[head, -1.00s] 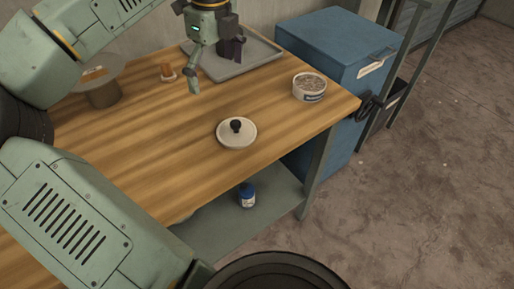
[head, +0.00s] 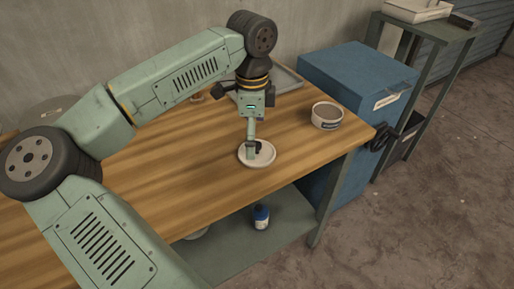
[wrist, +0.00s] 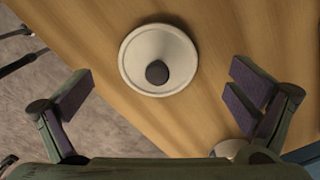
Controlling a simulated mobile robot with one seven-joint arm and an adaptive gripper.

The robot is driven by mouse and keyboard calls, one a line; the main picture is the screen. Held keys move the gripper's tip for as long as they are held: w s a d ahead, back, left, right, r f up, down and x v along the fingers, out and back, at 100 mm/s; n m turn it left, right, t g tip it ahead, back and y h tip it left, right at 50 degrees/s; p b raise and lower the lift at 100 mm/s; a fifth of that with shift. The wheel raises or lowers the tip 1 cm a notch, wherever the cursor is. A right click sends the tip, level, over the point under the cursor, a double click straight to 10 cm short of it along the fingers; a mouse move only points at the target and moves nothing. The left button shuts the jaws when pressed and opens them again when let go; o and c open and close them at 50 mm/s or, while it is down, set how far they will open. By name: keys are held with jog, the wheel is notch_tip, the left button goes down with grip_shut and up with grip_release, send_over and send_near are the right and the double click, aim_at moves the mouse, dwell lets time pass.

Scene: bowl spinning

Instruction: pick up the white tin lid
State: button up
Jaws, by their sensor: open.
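The white tin lid (head: 262,156) is a round, flat disc with a dark knob, lying on the wooden table near its front edge. In the wrist view the lid (wrist: 140,65) shows whole, with its black knob (wrist: 157,73) below its middle. My gripper (head: 251,145) is over the lid, pointing down, and a finger partly covers the lid and knob in the head view. In the wrist view my gripper (wrist: 165,95) is open and empty, with its fingers wide apart to the left and right of the lid. I cannot tell the exact height above it.
A white tin (head: 327,116) with grey contents stands to the right on the wooden table (head: 185,175). A grey tray (head: 288,79) lies behind my arm. A blue cabinet (head: 350,75) stands beyond the table's right end. A blue bottle (head: 261,217) is on the lower shelf.

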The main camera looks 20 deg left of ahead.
aim_at(257, 149)
jog(key=shift+s+d+f+p, duration=0.15)
jog(key=shift+f+p, duration=0.15)
jog(key=shift+f, duration=1.4)
jog(key=c, duration=1.6)
jog(key=shift+c, duration=0.3)
